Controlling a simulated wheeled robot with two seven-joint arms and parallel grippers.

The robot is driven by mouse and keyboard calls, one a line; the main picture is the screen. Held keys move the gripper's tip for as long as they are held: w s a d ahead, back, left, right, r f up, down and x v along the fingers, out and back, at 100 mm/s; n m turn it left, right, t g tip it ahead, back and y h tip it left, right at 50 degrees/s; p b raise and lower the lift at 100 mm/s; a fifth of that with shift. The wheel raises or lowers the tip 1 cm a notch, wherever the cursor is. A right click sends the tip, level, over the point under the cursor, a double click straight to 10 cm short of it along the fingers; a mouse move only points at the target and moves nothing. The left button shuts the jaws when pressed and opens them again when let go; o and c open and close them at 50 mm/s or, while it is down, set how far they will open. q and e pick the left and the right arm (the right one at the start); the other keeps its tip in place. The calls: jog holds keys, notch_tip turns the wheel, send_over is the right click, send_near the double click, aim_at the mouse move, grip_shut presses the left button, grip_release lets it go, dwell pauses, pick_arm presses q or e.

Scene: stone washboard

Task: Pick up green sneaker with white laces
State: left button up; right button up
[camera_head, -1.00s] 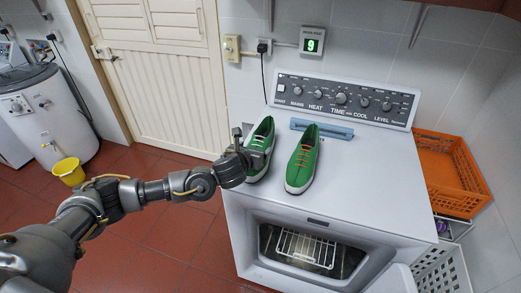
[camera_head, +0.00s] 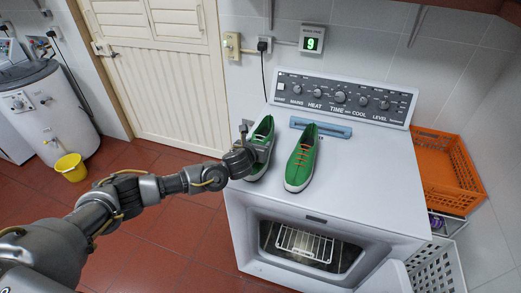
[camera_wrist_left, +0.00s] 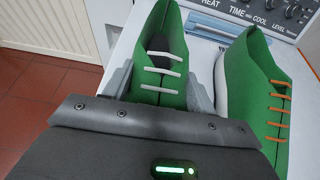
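The green sneaker with white laces (camera_head: 264,131) stands on the white top of the appliance, at its left edge. It also shows in the left wrist view (camera_wrist_left: 161,98), with its lower front part hidden by the gripper body. My left gripper (camera_head: 256,142) is at this sneaker's near end, with one finger on each side of it. In the left wrist view the fingers (camera_wrist_left: 158,90) lie close along both sides; firm contact is not clear. A second green sneaker with orange laces (camera_head: 301,158) stands just to the right. My right gripper is not in view.
The white appliance (camera_head: 375,195) has a control panel (camera_head: 342,98) at the back and an open lower compartment with a wire rack. A blue bar (camera_head: 322,127) lies behind the sneakers. An orange crate (camera_head: 447,175) is at the right. The top right of the orange-laced sneaker is clear.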

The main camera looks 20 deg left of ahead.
pick_arm(q)
jog(key=c, duration=1)
jog(key=shift+w+r, duration=0.1)
jog(key=shift+r, duration=0.05)
jog(key=shift+r+b, duration=0.2)
jog(key=shift+b, duration=0.15)
notch_tip(320, 180, up, 2)
jog(key=shift+r+b, duration=0.15)
jog(key=shift+b, duration=0.8)
jog(key=w+d+r+p+v, duration=0.1)
jog(key=r+v, duration=0.2)
jog(key=v, duration=1.4)
jog(key=shift+w+d+r, duration=0.2)
jog(key=shift+d, duration=0.1)
